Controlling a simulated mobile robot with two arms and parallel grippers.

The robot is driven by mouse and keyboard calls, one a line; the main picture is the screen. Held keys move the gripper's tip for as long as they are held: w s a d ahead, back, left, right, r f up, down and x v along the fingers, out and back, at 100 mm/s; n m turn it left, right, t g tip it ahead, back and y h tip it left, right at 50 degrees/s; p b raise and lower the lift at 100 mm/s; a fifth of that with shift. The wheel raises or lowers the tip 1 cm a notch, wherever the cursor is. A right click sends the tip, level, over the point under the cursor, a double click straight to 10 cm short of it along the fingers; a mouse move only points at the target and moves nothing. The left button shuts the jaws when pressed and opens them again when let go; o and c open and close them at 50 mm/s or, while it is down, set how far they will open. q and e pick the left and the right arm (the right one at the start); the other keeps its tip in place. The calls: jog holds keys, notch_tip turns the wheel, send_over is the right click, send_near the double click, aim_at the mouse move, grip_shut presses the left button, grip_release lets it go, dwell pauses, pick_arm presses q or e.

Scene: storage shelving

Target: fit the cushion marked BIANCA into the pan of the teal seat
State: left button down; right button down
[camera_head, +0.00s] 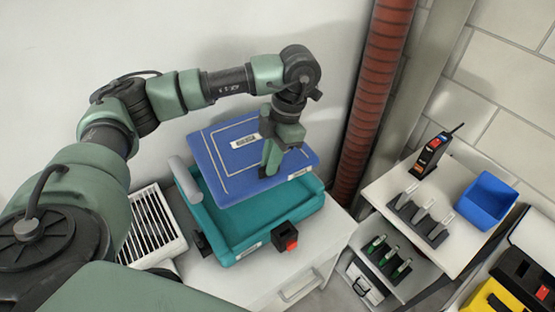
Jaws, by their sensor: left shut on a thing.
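The blue cushion (218,156) has a pale outline and a small white label whose text is too small to read. My left gripper (270,165) comes from above and is shut on the cushion near its right side. The cushion is over the back part of the teal seat (238,221), tilted in the picture, and hides part of the pan. The front part of the pan shows bare. I cannot tell whether the cushion touches the seat's rim. My right gripper is not in view.
The seat stands on a white cabinet (258,284). A white slatted unit (153,225) is at its left, and a black block with a red button (287,237) at its front right. A red-brown pipe (372,100) rises behind. A shelf at right holds a blue bin (485,200).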

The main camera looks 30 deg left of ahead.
pick_arm(q)
jog(key=shift+a+n, duration=0.15)
jog(key=shift+n, duration=0.45)
jog(key=shift+f, duration=0.1)
jog(key=shift+f+b, duration=0.9)
notch_tip(320, 180, down, 12)
jog(key=b, duration=0.9)
jog(key=shift+r, duration=0.15)
